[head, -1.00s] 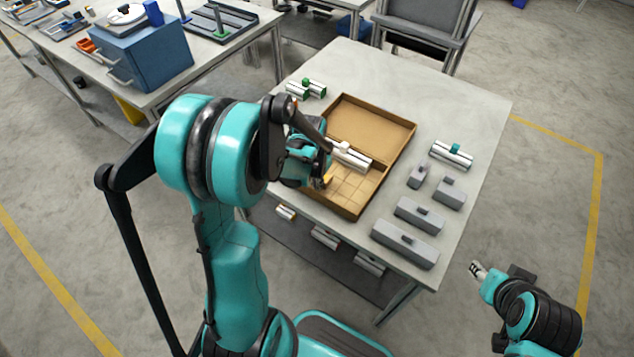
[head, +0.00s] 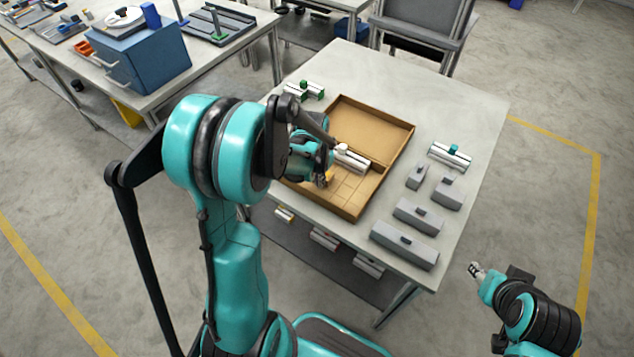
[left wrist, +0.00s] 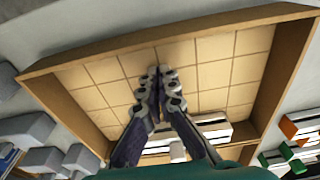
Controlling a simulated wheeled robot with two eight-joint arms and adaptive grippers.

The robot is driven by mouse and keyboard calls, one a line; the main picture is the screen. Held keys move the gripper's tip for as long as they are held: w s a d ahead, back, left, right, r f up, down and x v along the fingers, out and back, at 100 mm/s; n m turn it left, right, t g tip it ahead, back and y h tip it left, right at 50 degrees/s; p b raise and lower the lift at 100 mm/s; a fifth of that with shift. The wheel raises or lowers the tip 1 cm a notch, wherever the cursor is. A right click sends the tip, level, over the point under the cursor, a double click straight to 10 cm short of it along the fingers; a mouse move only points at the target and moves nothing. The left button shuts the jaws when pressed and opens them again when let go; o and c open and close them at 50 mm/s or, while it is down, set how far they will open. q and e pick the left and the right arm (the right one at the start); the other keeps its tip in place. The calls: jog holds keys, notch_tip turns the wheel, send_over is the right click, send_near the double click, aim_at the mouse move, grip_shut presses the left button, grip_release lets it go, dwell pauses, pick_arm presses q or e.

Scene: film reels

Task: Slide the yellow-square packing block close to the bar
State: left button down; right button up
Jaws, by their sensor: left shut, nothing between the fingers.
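The shallow brown tray (head: 345,209) lies on the table, with a grid on the floor of its near half. My left gripper (head: 325,181) is over that half, fingers together and empty. In the left wrist view its fingertips (left wrist: 161,73) are shut above the gridded floor. A white-and-dark bar-like piece (head: 352,159) with a white knob lies across the tray; it also shows behind the fingers (left wrist: 215,132). A small yellow-orange patch (head: 330,175) shows beside the gripper; I cannot tell whether it is the yellow-square block. My right gripper (head: 475,269) is off the table's near right corner.
Several grey knobbed blocks (head: 404,246) stand on the table right of the tray. A white block with a teal knob (head: 450,154) is behind them, and green-ended pieces (head: 304,90) lie beyond the tray's left. The table's far part is clear. A blue box (head: 145,60) stands on another table.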

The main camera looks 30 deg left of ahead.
pick_arm(q)
jog(key=shift+w+d, duration=0.2)
jog(key=shift+w, duration=2.45)
jog(key=shift+s+a, duration=0.1)
jog(key=shift+s, duration=1.05)
notch_tip(320, 180, up, 6)
jog(key=p, duration=0.4)
